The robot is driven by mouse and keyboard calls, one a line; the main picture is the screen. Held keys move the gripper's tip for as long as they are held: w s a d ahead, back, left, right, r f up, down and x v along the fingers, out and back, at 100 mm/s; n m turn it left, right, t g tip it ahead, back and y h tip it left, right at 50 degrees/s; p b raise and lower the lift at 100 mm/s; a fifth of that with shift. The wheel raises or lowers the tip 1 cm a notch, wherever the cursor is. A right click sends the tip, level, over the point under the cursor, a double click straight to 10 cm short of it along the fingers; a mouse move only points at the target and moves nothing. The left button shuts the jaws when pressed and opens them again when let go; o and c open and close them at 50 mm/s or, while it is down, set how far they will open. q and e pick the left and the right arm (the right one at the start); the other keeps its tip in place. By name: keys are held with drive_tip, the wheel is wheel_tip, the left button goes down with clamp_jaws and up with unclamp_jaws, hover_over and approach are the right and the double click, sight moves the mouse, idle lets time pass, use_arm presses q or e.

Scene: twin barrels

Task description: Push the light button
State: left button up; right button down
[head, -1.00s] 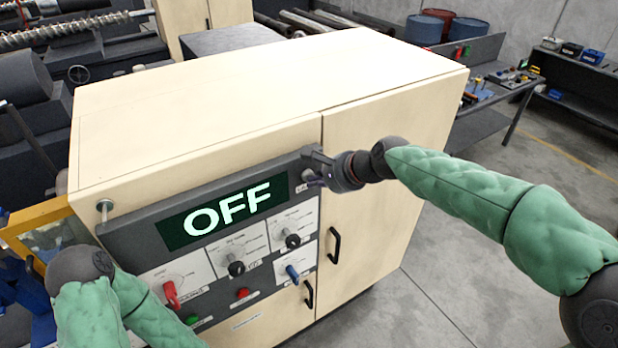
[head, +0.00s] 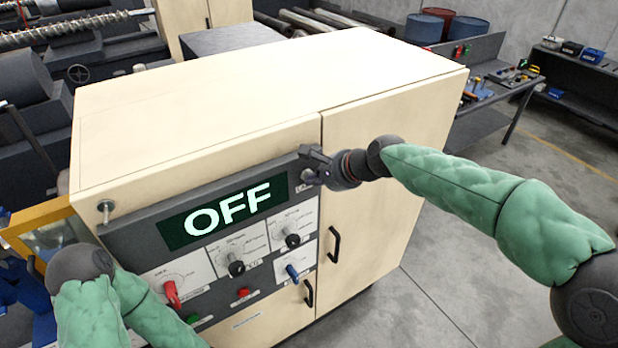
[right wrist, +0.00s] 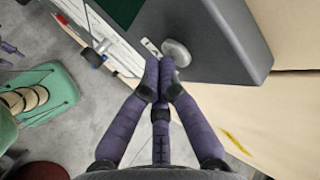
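The grey control panel (head: 130,236) on the cream cabinet has a display (head: 222,213) reading OFF. In the right wrist view, a round pale grey button (right wrist: 177,52) stands out from the panel beside a small white label (right wrist: 151,47); I take it to be the light button. My right gripper (head: 308,166) is at the panel's upper right corner and mostly covers this button in the head view. In the right wrist view its fingers (right wrist: 161,76) are together and empty, with the tips just at the button; I cannot tell whether they touch it. My left gripper is out of view.
The panel also has a red knob (head: 172,293), black knobs (head: 236,268), a blue knob (head: 292,271), a red button (head: 243,293) and a green button (head: 193,319). The floor at right is clear.

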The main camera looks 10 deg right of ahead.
drive_tip(key=shift+s+r, duration=0.1)
drive_tip(key=shift+s, duration=0.05)
drive_tip(key=shift+s+d, duration=0.1)
drive_tip(key=shift+s, duration=0.1)
drive_tip(key=s+d+b, duration=0.1)
drive_tip(key=s+d, duration=0.1)
drive_tip(key=s, duration=0.3)
drive_tip(key=shift+s, duration=0.35)
idle(0.3)
drive_tip(key=shift+w, duration=0.1)
